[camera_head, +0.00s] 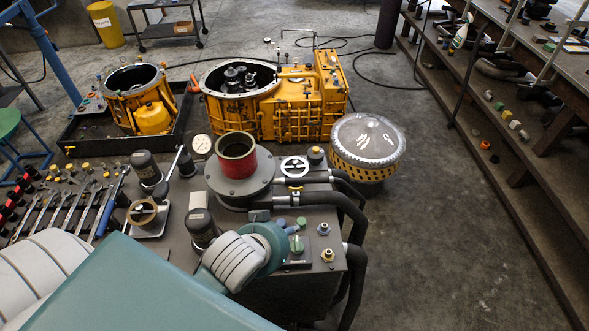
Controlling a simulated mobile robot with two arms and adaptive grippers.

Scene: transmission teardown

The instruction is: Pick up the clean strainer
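A small tan ring with a dark centre (143,212) sits on a light grey plate on the dark bench top. It may be the strainer, but it is too small to be sure. A larger drum with a perforated yellow side (362,174) and a grey lid stands right of the bench. My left arm comes in from the lower left over the bench's front. Its teal wrist end is right of the tan ring and apart from it. The fingers of my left gripper (263,218) cannot be made out clearly. My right gripper is out of view.
A red cylinder (236,157) on a grey flange, black hoses (325,198) and dark canisters (147,168) crowd the bench. Wrenches (70,205) lie at the left. Yellow transmission housings (300,105) stand behind. Open floor (450,240) lies right, beside brown steps (515,150).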

